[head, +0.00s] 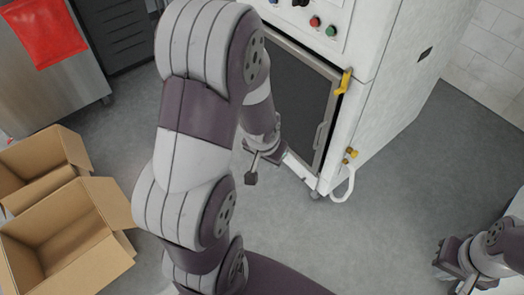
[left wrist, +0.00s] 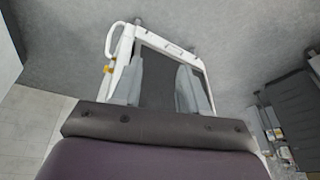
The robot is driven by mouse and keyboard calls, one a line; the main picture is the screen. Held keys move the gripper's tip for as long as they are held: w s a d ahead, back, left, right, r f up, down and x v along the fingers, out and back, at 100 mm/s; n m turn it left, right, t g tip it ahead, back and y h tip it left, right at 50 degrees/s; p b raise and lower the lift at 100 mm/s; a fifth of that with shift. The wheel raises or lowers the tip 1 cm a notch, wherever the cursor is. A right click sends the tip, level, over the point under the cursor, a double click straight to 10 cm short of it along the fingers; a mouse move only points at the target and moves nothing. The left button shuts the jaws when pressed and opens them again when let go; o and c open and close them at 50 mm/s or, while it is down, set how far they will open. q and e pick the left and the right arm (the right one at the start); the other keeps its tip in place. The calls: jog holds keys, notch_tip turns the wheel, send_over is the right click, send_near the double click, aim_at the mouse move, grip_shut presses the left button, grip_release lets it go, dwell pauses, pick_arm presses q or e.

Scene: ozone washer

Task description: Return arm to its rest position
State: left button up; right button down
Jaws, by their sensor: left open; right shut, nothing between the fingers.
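My left arm (head: 180,135) fills the middle of the head view. Its gripper (head: 252,164) hangs in front of the lower part of the white washer cabinet (head: 385,105). In the left wrist view the left gripper (left wrist: 160,68) has its two grey fingers apart, with the washer's dark door panel (left wrist: 160,78) seen beyond the gap. Nothing is held. In the head view the dark door (head: 297,95) has a pale frame and a yellow latch (head: 345,82); the arm hides part of it. My right gripper (head: 446,274) is shut and empty, low at the right, over the floor.
Two open cardboard boxes (head: 60,230) stand at the lower left. A steel cabinet (head: 45,85) with a red item (head: 46,32) is at the upper left. A white hose (head: 346,184) sticks out from the washer's lower corner. Grey floor (head: 370,225) is clear between washer and right gripper.

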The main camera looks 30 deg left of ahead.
pick_arm(q)
jog(key=shift+s+d+r, duration=0.1)
jog(key=shift+s+r, duration=0.15)
jog(key=shift+s, duration=0.25)
jog(key=s+d+r+p, duration=0.1)
jog(key=d+r+p, duration=0.1)
jog(key=r, duration=0.3)
jog(key=s+d+r+g+p, duration=0.1)
jog(key=s+d+r+p, duration=0.1)
jog(key=r+p, duration=0.3)
jog(key=s+d+r+m+g+h+p, duration=0.1)
jog(key=s+d+r+p, duration=0.1)
jog(key=r, duration=0.4)
jog(key=shift+s+d+p, duration=0.25)
jog(key=shift+d+p, duration=0.65)
jog(key=shift+p, duration=0.2)
